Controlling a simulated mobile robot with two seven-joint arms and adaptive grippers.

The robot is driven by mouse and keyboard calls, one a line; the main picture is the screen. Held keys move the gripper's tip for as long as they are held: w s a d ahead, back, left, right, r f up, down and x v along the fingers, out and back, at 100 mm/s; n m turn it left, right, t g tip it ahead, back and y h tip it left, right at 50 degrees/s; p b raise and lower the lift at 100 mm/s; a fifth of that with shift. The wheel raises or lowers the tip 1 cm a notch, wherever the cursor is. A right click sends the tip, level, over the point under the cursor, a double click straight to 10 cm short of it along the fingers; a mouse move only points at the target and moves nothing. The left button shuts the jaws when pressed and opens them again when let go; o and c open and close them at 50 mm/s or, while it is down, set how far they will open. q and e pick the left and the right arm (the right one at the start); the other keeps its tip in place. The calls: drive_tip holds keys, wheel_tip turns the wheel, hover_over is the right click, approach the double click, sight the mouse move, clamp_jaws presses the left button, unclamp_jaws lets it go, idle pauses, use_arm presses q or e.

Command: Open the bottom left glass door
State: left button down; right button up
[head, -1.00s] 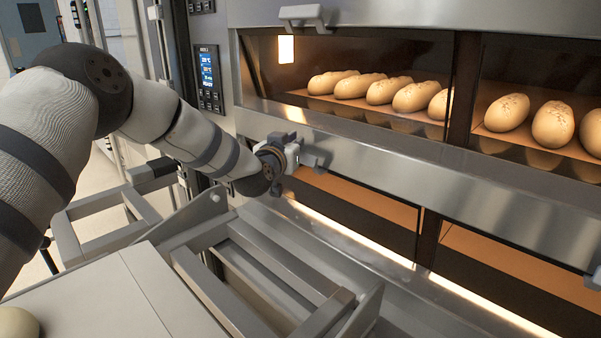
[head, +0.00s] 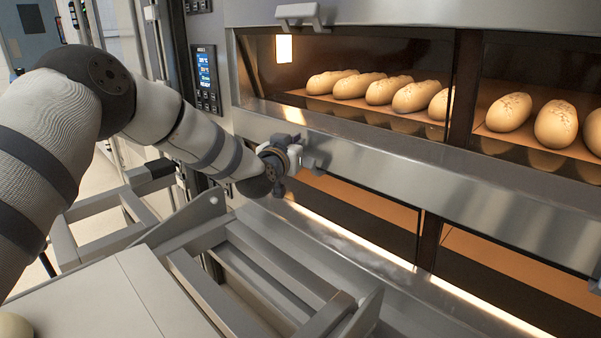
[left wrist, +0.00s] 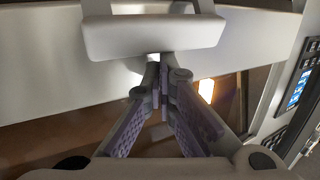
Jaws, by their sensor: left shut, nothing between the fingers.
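The bottom left glass door (head: 352,212) is in the lower deck, under a steel front. Its glass shows an orange-lit deck inside, and it looks shut. Its handle (head: 313,161) is a short grey bar at the upper left of that deck, partly hidden by my left gripper (head: 292,160). In the left wrist view the handle (left wrist: 150,36) lies just beyond the fingers of the left gripper (left wrist: 163,82). These fingers are together with nothing between them, at the handle's edge; I cannot tell whether they touch it. My right gripper is not in view.
The upper deck holds several loaves (head: 416,97) behind glass, with a handle (head: 300,15) above. A control panel (head: 206,78) stands left of the ovens. A grey metal frame (head: 200,285) fills the space below my left arm.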

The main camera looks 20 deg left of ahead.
use_arm(q)
drive_tip(key=shift+f, duration=0.15)
drive_tip(key=shift+s+f, duration=0.25)
drive_tip(key=shift+f, duration=0.8)
drive_tip(key=shift+w+f+b, duration=0.15)
drive_tip(key=shift+f+b, duration=0.35)
drive_tip(key=shift+f, duration=0.5)
drive_tip(key=shift+r, duration=0.3)
drive_tip(key=s+r+p, duration=0.1)
drive_tip(key=s+p, duration=0.3)
drive_tip(key=s, duration=0.3)
drive_tip(key=shift+d+r, duration=0.35)
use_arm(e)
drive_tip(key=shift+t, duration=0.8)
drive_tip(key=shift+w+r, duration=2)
